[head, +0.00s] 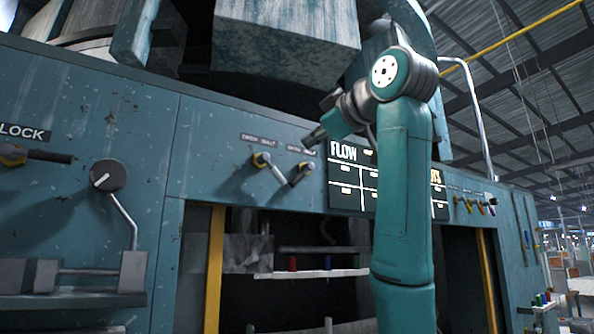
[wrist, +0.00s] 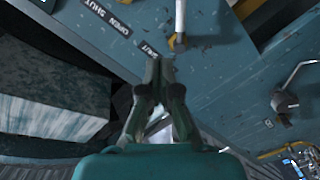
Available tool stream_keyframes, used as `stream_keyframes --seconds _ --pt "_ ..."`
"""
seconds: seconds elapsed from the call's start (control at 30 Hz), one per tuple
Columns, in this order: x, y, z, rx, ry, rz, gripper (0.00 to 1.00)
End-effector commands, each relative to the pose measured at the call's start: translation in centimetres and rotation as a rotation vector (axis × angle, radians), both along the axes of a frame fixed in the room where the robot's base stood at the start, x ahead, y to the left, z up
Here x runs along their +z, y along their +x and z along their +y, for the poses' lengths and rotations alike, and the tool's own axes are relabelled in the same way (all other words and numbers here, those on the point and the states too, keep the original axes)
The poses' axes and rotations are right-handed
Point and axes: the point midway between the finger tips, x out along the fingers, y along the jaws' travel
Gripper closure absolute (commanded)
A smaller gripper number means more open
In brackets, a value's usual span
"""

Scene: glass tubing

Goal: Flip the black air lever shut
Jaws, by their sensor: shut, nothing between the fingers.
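Two small levers stand side by side on the teal panel in the head view, each under an OPEN SHUT label. The left lever (head: 270,167) has a yellow hub and a pale arm slanting down to the right. The right lever (head: 299,174) looks darker and is small here; I cannot tell for sure that it is the black air lever. My gripper (head: 312,141) is shut and empty, just above and right of the levers. In the wrist view, my gripper (wrist: 160,62) points at the panel, beside a lever with a yellow hub (wrist: 178,42) and a SHUT label (wrist: 148,49).
A FLOW display (head: 350,185) is right of the levers, behind my arm. A round knob (head: 108,176) and a yellow-hubbed lever (head: 35,154) under a LOCK label are at left. A large machine body (head: 285,25) overhangs above. More small levers (head: 475,205) sit far right.

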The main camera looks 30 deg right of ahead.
Motion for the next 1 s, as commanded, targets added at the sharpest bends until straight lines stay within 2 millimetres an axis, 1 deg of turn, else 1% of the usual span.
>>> stream_keyframes --seconds 0.2,0.33,0.47,0.7,0.87,0.9,1.0 --pt "0.0 0.2 0.0 0.001 0.001 0.001 1.00" --pt "-0.1 1.1 0.0 0.001 0.001 0.001 1.00" --pt "-0.2 3.0 -0.1 0.001 0.003 0.003 1.00" --pt "-0.4 7.5 -0.2 0.003 0.002 0.003 1.00" --pt "-0.5 10.3 -0.4 0.001 0.002 0.002 1.00" --pt "-1.0 10.4 -1.1 -0.004 0.002 0.002 1.00" --pt "-2.0 10.5 -2.0 -0.001 0.001 0.001 1.00"
